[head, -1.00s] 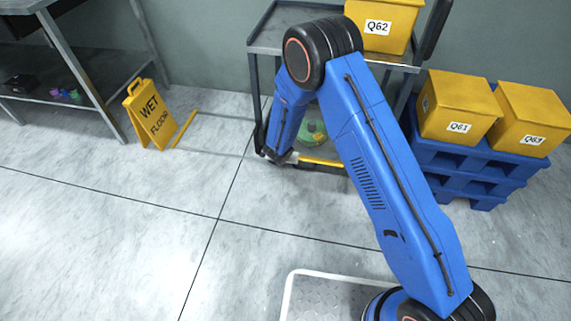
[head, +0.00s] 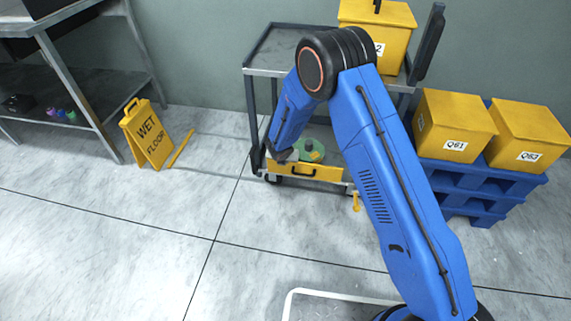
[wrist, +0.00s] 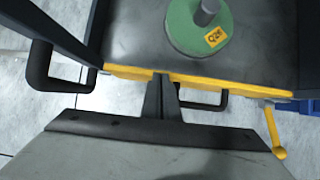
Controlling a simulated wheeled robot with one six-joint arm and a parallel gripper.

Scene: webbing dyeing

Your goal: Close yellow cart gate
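The cart's yellow gate (head: 313,172) stands at the front of the lower shelf, its face and black handle showing in the head view. In the wrist view I look down on the gate's yellow top edge (wrist: 225,86), which runs across the front of the shelf. A yellow latch lever (wrist: 274,135) hangs at its right end; it also shows in the head view (head: 356,201). My gripper (wrist: 162,80) is shut, its fingertips at the gate's top edge left of the handle. I cannot tell whether they touch it. My arm hides part of the cart.
A green round weight (wrist: 200,24) lies on the cart's lower shelf (wrist: 140,45). A yellow bin (head: 377,38) sits on top of the cart. Yellow bins Q61 (head: 452,125) and Q63 (head: 520,135) rest on a blue pallet stack (head: 470,185).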

